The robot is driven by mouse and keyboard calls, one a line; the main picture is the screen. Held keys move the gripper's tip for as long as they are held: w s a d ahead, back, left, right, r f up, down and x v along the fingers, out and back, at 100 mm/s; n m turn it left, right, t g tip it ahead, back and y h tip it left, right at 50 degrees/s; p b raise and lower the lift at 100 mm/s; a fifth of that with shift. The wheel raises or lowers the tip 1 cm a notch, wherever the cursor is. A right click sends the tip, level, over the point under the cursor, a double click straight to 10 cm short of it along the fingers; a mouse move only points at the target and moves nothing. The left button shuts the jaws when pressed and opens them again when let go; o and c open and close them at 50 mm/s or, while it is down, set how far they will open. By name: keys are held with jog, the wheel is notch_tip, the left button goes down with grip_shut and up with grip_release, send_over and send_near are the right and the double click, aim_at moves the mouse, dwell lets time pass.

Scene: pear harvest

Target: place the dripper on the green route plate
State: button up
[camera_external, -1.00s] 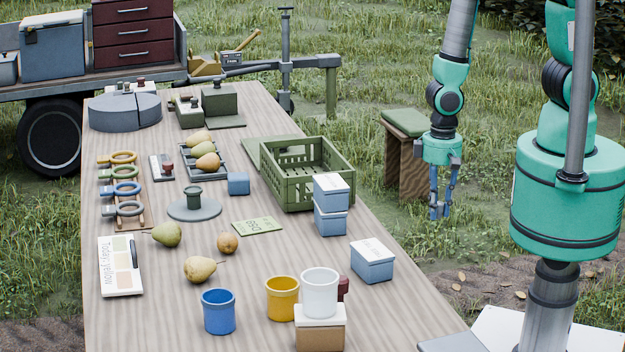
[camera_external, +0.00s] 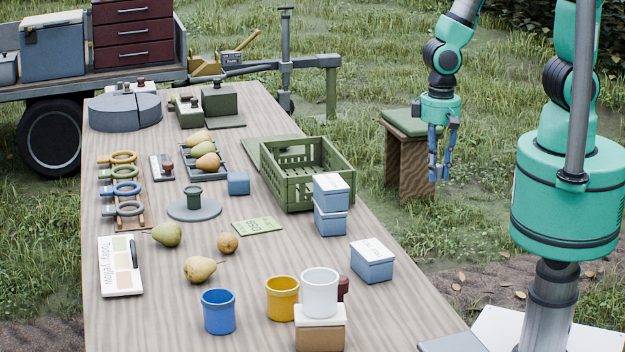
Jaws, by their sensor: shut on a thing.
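My gripper (camera_external: 436,172) hangs in the air to the right of the table, beside the green-topped stool, with its fingers pointing down. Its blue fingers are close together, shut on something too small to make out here. A flat green plate with dark marks (camera_external: 257,226) lies on the middle of the table, left of the stacked blue boxes, with nothing on it. I cannot tell for certain which thing is the dripper. A dark green flanged piece (camera_external: 194,198) stands on a round grey disc (camera_external: 194,211) left of the plate.
Stacked blue boxes (camera_external: 331,207), pears (camera_external: 199,269), a blue cup (camera_external: 218,312), a yellow cup (camera_external: 282,298) and a white cup (camera_external: 320,293) stand around the plate.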

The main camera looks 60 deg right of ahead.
jog(key=w+a+m+b, duration=0.1)
jog(key=w+a, duration=0.3)
jog(key=w, duration=0.3)
jog(key=w+a, duration=0.3)
jog(key=w, duration=0.5)
jog(key=m+b, duration=0.2)
send_over(268, 224)
jog(key=shift+f, duration=2.6)
jog(key=shift+f, duration=0.1)
jog(key=shift+f+b, duration=0.65)
jog(key=shift+f, duration=2.4)
jog(key=shift+f+b, duration=0.3)
jog(key=shift+f, duration=1.55)
jog(key=shift+f, duration=0.15)
